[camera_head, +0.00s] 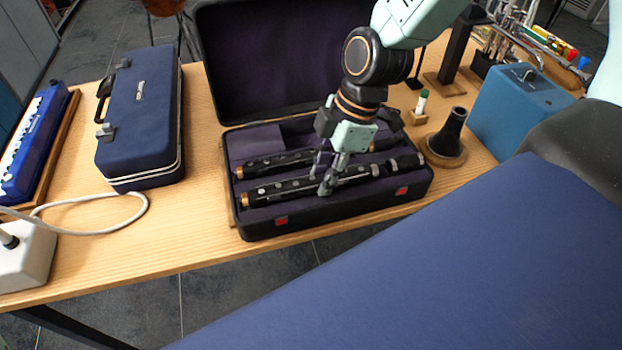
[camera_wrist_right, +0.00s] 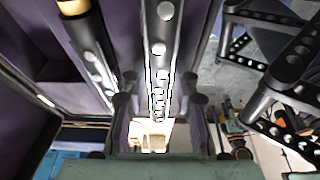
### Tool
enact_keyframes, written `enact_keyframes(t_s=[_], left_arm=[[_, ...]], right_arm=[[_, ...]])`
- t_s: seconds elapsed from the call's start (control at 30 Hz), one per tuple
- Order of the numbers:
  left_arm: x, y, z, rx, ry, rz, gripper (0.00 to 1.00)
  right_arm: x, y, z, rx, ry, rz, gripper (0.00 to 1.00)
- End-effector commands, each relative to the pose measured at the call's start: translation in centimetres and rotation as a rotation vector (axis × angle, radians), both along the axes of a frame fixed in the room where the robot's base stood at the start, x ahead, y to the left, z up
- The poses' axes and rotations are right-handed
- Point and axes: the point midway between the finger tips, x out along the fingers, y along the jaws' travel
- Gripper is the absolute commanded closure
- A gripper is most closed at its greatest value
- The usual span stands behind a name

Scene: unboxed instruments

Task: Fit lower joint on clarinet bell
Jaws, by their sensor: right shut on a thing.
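The lower joint (camera_head: 296,187), a long black tube with silver keys and a tan end, lies in the front slot of the open clarinet case (camera_head: 350,207). My right gripper (camera_head: 326,178) reaches down from above and is shut around its middle. In the right wrist view the keyed joint (camera_wrist_right: 160,50) runs between the two fingers (camera_wrist_right: 157,108). The clarinet bell (camera_head: 449,131), black and flared, stands on a round wooden base (camera_head: 443,158) right of the case, apart from the gripper. My left gripper is not in view.
A second black joint (camera_head: 270,165) lies in the slot behind, and a short black piece (camera_head: 405,162) lies at the case's right end. A blue box (camera_head: 520,105) stands right of the bell. A closed blue case (camera_head: 140,120) stands left. The table between the cases is clear.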

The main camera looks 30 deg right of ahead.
Motion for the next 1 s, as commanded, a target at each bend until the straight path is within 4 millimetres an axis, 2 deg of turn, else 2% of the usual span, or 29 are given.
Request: enact_keyframes(t_s=[1.0], left_arm=[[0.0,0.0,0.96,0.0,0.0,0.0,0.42]], right_arm=[[0.03,0.0,0.94,0.0,-0.001,0.0,1.0]])
